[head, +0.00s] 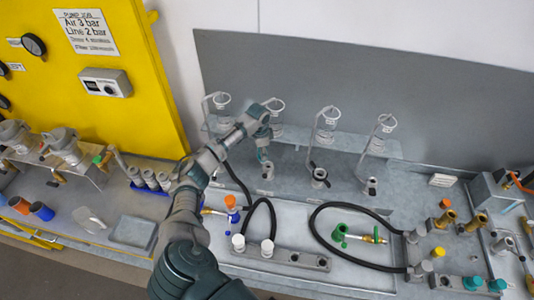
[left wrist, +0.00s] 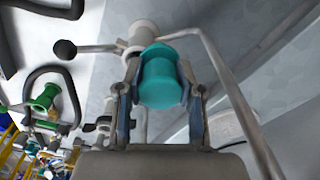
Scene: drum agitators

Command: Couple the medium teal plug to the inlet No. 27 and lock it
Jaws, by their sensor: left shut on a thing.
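My left gripper (head: 263,150) reaches to the back row of inlets. In the left wrist view its two fingers (left wrist: 161,98) are shut on the sides of a teal plug (left wrist: 162,80). A grey inlet (left wrist: 143,33) with a black-knobbed lever (left wrist: 66,49) shows just beyond the plug. In the head view this inlet (head: 268,174) stands right below the gripper. I cannot tell whether plug and inlet touch. No number 27 is readable. My right gripper is not in view.
More inlets (head: 320,177) with wire hoops (head: 328,116) stand to the right, before a grey panel (head: 360,85). Black hoses (head: 318,238), a green fitting (head: 340,233) and an orange-topped fitting (head: 231,206) lie in front. Other teal plugs (head: 473,283) stand at the front right.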

